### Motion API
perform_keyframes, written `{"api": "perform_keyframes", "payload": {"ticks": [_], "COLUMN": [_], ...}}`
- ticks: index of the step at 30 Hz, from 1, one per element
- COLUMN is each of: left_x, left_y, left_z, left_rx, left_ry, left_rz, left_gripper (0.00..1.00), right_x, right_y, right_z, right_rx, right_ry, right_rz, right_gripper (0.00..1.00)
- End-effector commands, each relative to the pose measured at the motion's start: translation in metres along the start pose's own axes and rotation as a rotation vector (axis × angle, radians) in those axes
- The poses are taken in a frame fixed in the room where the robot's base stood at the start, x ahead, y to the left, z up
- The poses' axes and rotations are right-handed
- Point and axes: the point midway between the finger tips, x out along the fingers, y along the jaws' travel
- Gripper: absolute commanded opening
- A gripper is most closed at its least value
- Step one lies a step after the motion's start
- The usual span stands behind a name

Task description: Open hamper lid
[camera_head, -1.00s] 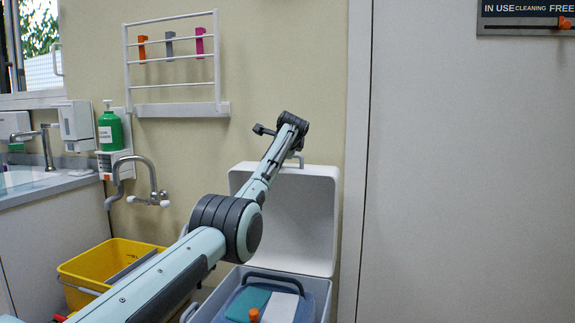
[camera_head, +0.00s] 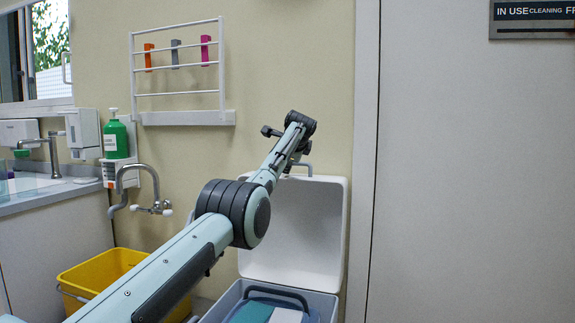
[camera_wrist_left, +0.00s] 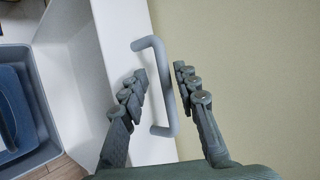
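The white hamper lid (camera_head: 310,225) stands open, tipped up against the wall behind the grey hamper (camera_head: 228,300). A grey bar handle (camera_head: 306,167) sits at its top edge and also shows in the left wrist view (camera_wrist_left: 167,104). My left gripper (camera_wrist_left: 160,76) is open, with one finger on each side of the handle bar and visible gaps between. My right gripper is not in view.
Blue-grey contents with a dark handle (camera_head: 276,290) fill the hamper. A yellow bucket (camera_head: 95,268) stands left of it. A wall tap (camera_head: 152,200), green bottle (camera_head: 116,138) and white rack (camera_head: 180,118) are on the left. A plain pale panel (camera_head: 480,180) fills the right.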

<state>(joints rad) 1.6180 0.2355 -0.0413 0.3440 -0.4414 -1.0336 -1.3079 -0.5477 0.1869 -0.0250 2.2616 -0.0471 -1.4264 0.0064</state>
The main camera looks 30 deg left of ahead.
Motion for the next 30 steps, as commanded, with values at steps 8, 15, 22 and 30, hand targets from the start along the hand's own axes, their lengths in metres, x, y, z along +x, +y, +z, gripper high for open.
{"api": "perform_keyframes", "payload": {"ticks": [8,15,22,30], "left_x": [0.001,-0.009,-0.040,-0.092], "left_y": [0.002,0.001,0.001,0.001], "left_z": [-0.001,-0.001,-0.001,-0.001], "left_rx": [0.000,-0.001,-0.002,0.000], "left_ry": [0.000,-0.001,0.001,0.001], "left_rz": [0.004,0.002,0.000,0.000], "left_gripper": [0.33,0.33,0.33,0.33], "right_x": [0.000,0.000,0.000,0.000], "right_y": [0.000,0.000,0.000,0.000], "right_z": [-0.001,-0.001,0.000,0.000], "right_rx": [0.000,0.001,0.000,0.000], "right_ry": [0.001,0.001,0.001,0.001], "right_rz": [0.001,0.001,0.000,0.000], "right_gripper": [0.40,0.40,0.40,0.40]}}
